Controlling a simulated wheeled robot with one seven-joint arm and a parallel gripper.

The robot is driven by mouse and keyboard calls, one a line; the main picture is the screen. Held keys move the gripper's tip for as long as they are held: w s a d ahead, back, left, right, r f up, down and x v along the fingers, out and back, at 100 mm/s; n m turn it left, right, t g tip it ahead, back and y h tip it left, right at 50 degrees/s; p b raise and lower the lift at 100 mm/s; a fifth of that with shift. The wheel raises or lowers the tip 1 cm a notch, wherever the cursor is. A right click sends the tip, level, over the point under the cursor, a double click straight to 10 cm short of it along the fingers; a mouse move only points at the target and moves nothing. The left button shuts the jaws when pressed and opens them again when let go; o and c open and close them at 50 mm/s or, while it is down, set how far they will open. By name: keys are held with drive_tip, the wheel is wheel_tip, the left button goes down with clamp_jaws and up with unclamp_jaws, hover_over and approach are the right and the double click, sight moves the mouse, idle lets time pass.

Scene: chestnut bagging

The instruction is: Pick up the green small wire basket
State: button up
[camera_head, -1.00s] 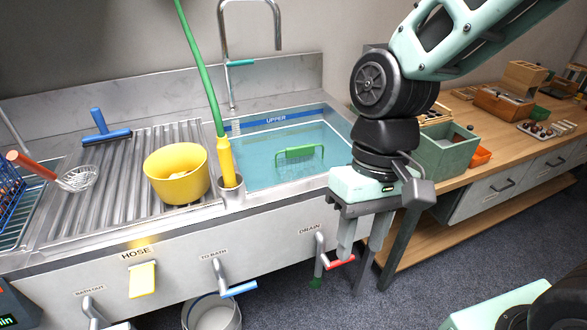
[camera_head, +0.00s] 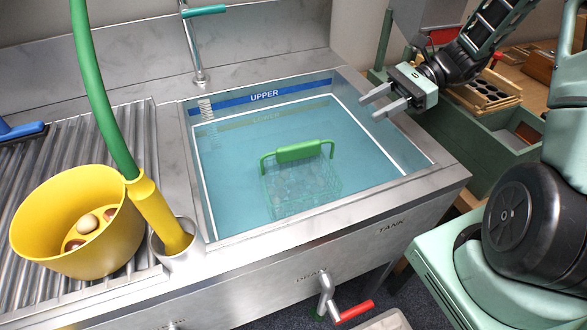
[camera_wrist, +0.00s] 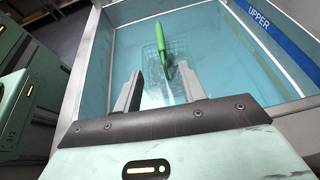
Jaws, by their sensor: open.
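The green small wire basket (camera_head: 300,184) sits under the water in the sink tank (camera_head: 228,240), with its green handle (camera_head: 298,151) standing up at the top. Pale contents in it are blurred by the water. My gripper (camera_head: 376,104) is open and empty, above the tank's right side, to the right of and above the basket. In the wrist view the basket (camera_wrist: 163,55) and its handle (camera_wrist: 161,38) show beyond my gripper (camera_wrist: 163,78), roughly in line with the gap between the fingers. The fingers do not touch it.
A yellow bucket (camera_head: 45,225) with chestnuts stands left on the ribbed drainboard (camera_head: 40,165). A green hose (camera_head: 98,100) ends in a yellow nozzle in a metal holder beside the tank. A faucet (camera_head: 192,45) rises behind. A green box (camera_head: 480,150) stands at right.

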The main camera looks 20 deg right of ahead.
sight(310, 142)
drive_tip(key=b+x, duration=0.1)
drive_tip(key=x, duration=1.6)
drive_tip(key=shift+a+f, duration=0.1)
drive_tip(key=shift+a, duration=0.05)
clamp_jaws()
idle(0.8)
